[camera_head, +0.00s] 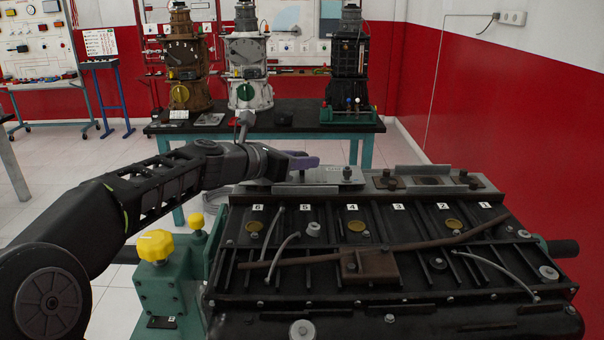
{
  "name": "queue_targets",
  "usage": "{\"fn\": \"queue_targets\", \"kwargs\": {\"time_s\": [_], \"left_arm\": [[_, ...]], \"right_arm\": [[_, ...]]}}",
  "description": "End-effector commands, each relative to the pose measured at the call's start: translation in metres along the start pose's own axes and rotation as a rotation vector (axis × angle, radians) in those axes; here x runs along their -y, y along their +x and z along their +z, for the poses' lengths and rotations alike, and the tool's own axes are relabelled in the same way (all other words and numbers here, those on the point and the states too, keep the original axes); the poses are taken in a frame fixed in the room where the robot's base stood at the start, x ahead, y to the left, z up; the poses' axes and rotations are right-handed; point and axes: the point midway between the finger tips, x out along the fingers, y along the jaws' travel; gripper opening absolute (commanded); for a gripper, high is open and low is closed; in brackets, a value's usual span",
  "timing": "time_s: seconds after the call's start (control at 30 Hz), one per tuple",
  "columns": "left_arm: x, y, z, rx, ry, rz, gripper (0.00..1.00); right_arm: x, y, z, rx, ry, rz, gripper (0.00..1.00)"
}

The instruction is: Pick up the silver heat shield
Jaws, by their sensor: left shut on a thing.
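The silver heat shield (325,185) is a flat grey metal plate at the back edge of the black engine block (400,235), behind labels 6 and 5. It has dark bolt-like parts standing on or just behind it. My left gripper (303,162), with purple fingers, reaches in from the left and is shut at the plate's far left part. The exact contact is small and partly hidden by the wrist. I cannot tell whether the plate is clear of the engine. My right gripper is not in view.
A rusty bar (310,257) and several grey hoses lie across the engine top. A green stand with yellow knobs (155,245) is at the engine's left. Behind, a dark table (275,122) carries several engine trainers. White floor is open at the left.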

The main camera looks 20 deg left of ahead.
Motion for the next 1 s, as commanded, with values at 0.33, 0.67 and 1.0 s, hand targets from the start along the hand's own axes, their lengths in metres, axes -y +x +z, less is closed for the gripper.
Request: {"fn": "queue_targets", "kwargs": {"time_s": [0.33, 0.67, 1.0], "left_arm": [[0.000, 0.000, 0.001, 0.002, 0.000, 0.000, 0.00], [0.000, -0.004, 0.013, 0.003, 0.002, -0.001, 0.00], [0.000, -0.022, 0.073, 0.007, 0.004, 0.000, 0.00]], "right_arm": [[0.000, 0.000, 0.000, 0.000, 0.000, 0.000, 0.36], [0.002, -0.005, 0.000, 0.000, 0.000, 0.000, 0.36], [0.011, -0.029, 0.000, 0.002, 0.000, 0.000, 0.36]]}}
